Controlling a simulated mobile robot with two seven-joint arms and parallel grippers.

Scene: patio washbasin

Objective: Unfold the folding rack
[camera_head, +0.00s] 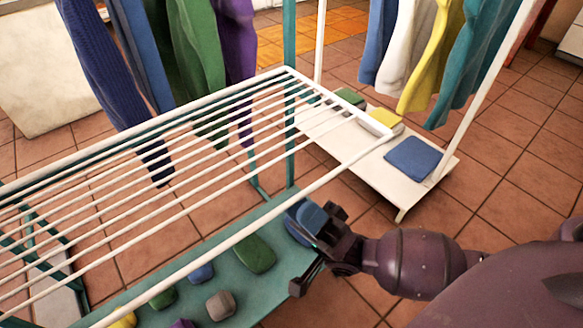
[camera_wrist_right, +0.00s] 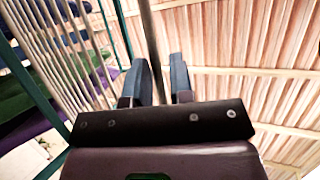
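The folding rack (camera_head: 222,163) has a white frame with many thin parallel bars, spread out as a slanted panel across the left and middle of the head view. Teal legs and a teal lower shelf (camera_head: 275,205) show under it. My right gripper (camera_head: 308,240) is below the panel's right-hand rail, by the shelf's right edge. In the right wrist view my right gripper (camera_wrist_right: 162,82) points upward, its two fingers apart. A rail (camera_wrist_right: 149,35) shows in the gap between them; I cannot tell whether it touches either finger. My left gripper is out of view.
Folded cloths, such as a green one (camera_head: 254,254), lie on the teal shelf. A white low rack shelf (camera_head: 330,135) with a blue cloth (camera_head: 416,158) stands at the right. Clothes hang behind, including a yellow garment (camera_head: 432,55). Tiled floor (camera_head: 520,180) is clear at right.

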